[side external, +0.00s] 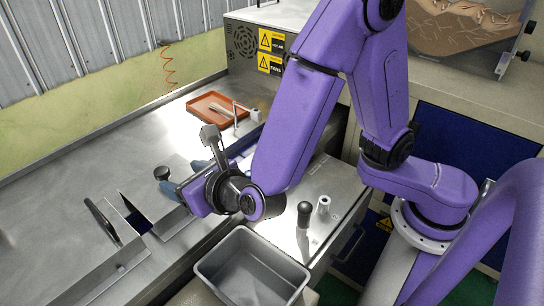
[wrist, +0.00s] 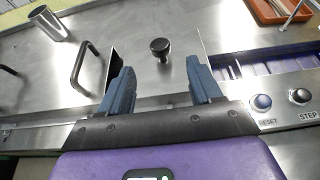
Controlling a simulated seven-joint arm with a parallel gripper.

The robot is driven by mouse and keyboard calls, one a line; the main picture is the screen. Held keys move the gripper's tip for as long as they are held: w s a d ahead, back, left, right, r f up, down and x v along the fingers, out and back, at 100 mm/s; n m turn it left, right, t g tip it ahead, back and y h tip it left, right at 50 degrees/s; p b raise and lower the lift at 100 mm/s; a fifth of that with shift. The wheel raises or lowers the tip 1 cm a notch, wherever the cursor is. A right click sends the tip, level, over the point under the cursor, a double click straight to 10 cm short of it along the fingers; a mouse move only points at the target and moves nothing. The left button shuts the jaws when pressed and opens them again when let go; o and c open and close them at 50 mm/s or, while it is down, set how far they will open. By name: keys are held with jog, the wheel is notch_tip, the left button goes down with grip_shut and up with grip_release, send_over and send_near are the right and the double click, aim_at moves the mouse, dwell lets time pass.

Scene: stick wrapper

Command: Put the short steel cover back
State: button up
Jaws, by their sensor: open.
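The short steel cover (wrist: 150,75) has a round black knob (wrist: 160,48) on top and thin upright edges at its left and right. In the side view its knob (side external: 162,173) stands just left of my gripper, and part of the cover is hidden by the gripper. My gripper (wrist: 158,68) is open, its blue fingers apart and empty. In the wrist view the knob lies beyond the fingertips, between their lines, with no contact visible. My gripper (side external: 181,177) hangs low over the bench in the side view.
A black bar handle (wrist: 83,66) is on the steel at left, beside a dark gap (side external: 137,222). An open blue channel (wrist: 275,65) runs at right, near RESET (wrist: 262,102) and STEP buttons. A steel cup (wrist: 47,23), orange tray (side external: 215,106) and grey bin (side external: 252,270) stand around.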

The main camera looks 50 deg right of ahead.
jog(key=s+d+m+g+h, duration=0.2)
jog(key=d+m+g+h, duration=0.15)
jog(key=d+m, duration=0.65)
jog(key=s+d+m+g+y, duration=0.2)
jog(key=s+d+m+g, duration=0.3)
jog(key=s, duration=0.5)
jog(key=s+d+m+g+y, duration=0.2)
jog(key=s+d+m+g, duration=0.3)
jog(key=s+d+m, duration=0.3)
jog(key=shift+s+d, duration=0.3)
jog(key=shift+s, duration=0.7)
jog(key=shift+r, duration=0.1)
